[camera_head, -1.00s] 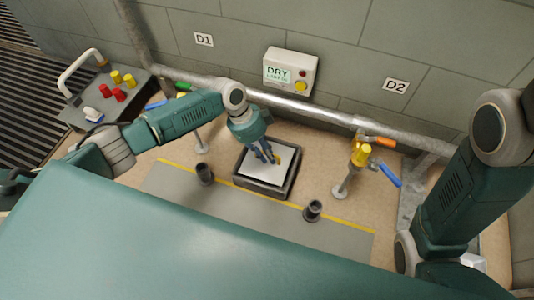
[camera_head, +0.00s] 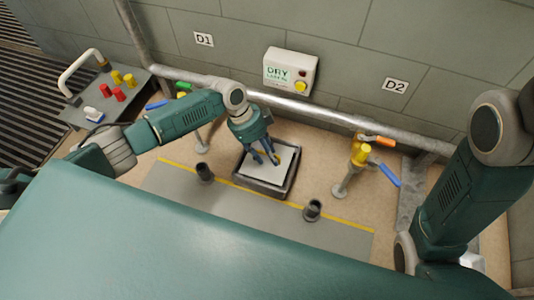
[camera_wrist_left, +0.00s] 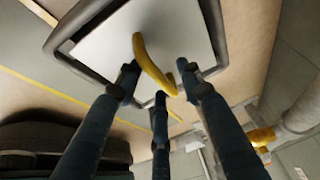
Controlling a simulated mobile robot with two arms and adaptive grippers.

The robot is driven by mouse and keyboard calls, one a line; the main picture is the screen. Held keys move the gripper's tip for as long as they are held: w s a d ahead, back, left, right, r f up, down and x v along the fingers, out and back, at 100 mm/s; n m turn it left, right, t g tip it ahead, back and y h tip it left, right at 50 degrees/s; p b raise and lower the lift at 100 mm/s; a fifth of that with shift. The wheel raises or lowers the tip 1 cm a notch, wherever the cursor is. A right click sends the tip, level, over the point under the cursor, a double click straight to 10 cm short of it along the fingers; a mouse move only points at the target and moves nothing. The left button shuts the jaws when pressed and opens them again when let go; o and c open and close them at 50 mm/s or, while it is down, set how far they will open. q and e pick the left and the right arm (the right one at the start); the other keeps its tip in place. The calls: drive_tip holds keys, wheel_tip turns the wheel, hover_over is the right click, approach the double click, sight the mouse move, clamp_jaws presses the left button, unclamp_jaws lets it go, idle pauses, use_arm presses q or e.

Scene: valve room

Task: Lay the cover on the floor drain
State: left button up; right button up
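The pale square cover (camera_head: 284,163) lies flat within the dark raised frame of the floor drain (camera_head: 268,189). It also shows in the left wrist view (camera_wrist_left: 185,25), with a curved yellow handle (camera_wrist_left: 150,62) on top. My left gripper (camera_head: 267,161) is just above the cover. Its three fingers are spread around the handle, with gaps visible between fingertips and handle in the left wrist view (camera_wrist_left: 158,82). Part of the handle is hidden behind a finger in the head view. My right arm stands at the right; its gripper is not visible.
Two short dark posts (camera_head: 205,173) (camera_head: 312,210) stand in front of the drain. A yellow valve (camera_head: 360,153) with orange and blue levers is to its right. A caddy (camera_head: 135,91) is at left.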

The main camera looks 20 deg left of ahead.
use_arm(q)
drive_tip(key=v, duration=1.2)
idle(0.6)
